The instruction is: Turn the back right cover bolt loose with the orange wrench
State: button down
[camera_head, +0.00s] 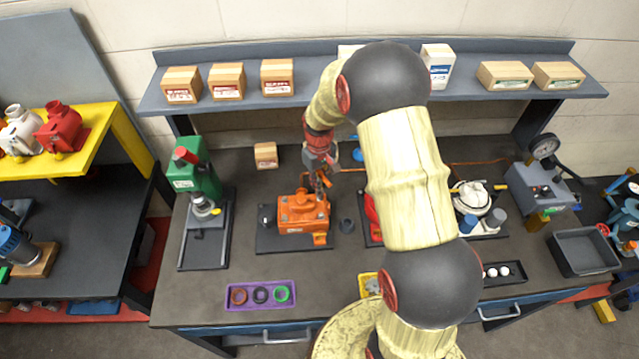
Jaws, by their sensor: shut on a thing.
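An orange motor (303,212) sits on a dark base plate (268,243) left of the bench's middle. My gripper (320,188) points down at the motor's back right corner. It is shut on a slim tool, which I take to be the orange wrench; the tool is too small and too covered by the fingers to make out clearly. The back right cover bolt is hidden at the fingertips. I cannot tell whether the wrench is seated on it.
A green press (193,170) stands left of the motor. A purple tray (260,295) with rings lies in front. My arm hides much of the bench's middle. A shelf (215,102) with boxes runs behind.

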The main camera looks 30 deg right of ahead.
dwell(0.4)
jog(key=shift+f+b, duration=0.75)
jog(key=shift+f, duration=0.45)
